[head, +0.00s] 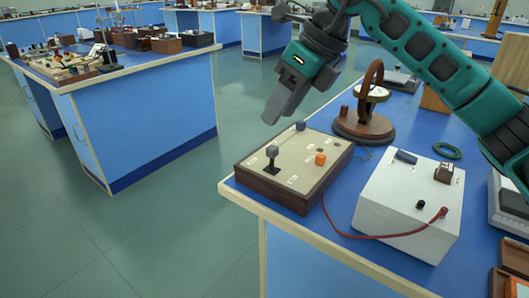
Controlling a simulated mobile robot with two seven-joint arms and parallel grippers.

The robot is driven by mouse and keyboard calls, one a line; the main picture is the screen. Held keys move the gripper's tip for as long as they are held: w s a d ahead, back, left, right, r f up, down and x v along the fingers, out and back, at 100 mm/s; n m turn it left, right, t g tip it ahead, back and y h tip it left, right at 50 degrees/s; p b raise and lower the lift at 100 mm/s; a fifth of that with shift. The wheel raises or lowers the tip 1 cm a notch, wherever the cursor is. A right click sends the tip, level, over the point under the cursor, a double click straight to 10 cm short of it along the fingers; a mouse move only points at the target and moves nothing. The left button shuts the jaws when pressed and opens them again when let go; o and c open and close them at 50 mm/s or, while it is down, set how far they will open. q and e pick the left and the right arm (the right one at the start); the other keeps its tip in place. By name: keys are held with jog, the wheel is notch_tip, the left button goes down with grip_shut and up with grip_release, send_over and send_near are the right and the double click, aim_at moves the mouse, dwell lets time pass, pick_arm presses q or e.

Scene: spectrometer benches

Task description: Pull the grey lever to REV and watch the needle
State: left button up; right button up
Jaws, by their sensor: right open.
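The grey lever (272,154) stands on a dark post on the wood-framed switch board (262,187), near its left side. Labels on the board are too small to read, so I cannot tell REV. An orange knob (320,158) and a grey-blue knob (300,126) are on the same board. My right gripper (272,114) is open and empty, pointing down, above and behind the board's far left corner, apart from the lever. A round dial (374,92) sits inside an upright wooden ring (370,72) on a round base; its needle is too small to make out.
A white box (386,212) with a red lead (372,236) stands right of the board. A green coil (447,151) lies behind it. My right arm crosses the upper right. Another blue bench (150,110) with apparatus stands left across open floor.

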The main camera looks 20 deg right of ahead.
aim_at(273, 147)
jog(key=shift+m+t+h, duration=0.3)
jog(key=shift+t+h, duration=0.1)
jog(key=shift+h, duration=0.5)
jog(key=w+f+b, duration=0.1)
jog(key=f, duration=0.2)
jog(key=w+f, duration=0.2)
jog(key=f, duration=0.1)
jog(key=w+f+b, duration=0.1)
jog(key=f, duration=0.3)
jog(key=shift+w+d+f+b, duration=0.1)
jog(key=shift+w+d+b, duration=0.05)
jog(key=shift+w+b, duration=0.25)
jog(key=shift+c, duration=0.4)
grip_shut()
